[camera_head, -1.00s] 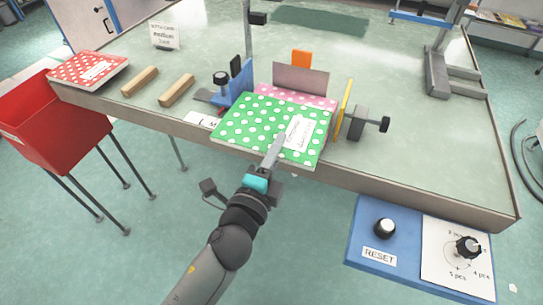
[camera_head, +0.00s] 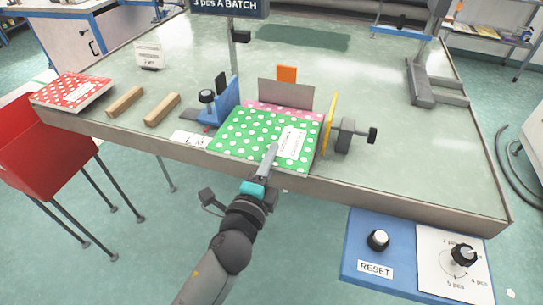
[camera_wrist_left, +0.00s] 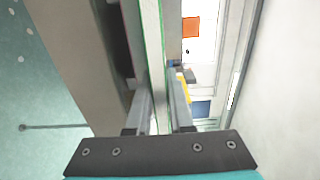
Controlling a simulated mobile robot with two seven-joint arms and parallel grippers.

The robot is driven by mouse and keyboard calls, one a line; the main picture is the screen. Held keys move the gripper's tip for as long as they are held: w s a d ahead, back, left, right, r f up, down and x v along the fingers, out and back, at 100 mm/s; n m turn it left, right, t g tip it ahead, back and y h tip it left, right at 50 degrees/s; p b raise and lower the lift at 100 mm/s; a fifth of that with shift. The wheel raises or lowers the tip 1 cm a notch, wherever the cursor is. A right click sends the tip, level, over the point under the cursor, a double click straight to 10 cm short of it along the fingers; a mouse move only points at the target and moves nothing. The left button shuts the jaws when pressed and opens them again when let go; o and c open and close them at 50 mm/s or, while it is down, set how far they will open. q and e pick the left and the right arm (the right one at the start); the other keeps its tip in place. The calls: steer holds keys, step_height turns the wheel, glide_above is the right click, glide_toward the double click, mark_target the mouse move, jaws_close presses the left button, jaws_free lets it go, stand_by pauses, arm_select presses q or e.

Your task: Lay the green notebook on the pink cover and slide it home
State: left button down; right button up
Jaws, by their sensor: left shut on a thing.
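The green notebook (camera_head: 245,135) with white dots and a white label lies near the front edge of the table. The pink cover (camera_head: 282,111) shows as a dotted strip behind it; the rest is hidden under the green notebook. I cannot tell whether the two touch. My left gripper (camera_head: 268,165) is shut on the notebook's front edge. In the left wrist view its fingers (camera_wrist_left: 158,108) stand either side of the notebook's thin edge (camera_wrist_left: 153,50). My right gripper is not in view.
A blue clamp block (camera_head: 224,101) stands left of the notebook and a yellow plate (camera_head: 330,122) with a black knob stands right. A grey upright plate (camera_head: 286,93) stands behind. Two wooden bars (camera_head: 162,109) and a red dotted notebook (camera_head: 72,91) lie left.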

arm_select(q)
steer(key=shift+f+b, duration=0.25)
steer(key=shift+b, duration=0.05)
stand_by(0.5)
steer(key=c, duration=0.7)
jaws_free()
steer(key=shift+f, duration=0.3)
steer(key=shift+s, duration=0.15)
steer(key=shift+b+v, duration=0.6)
steer(key=shift+v, duration=4.3)
steer(key=shift+r, duration=0.15)
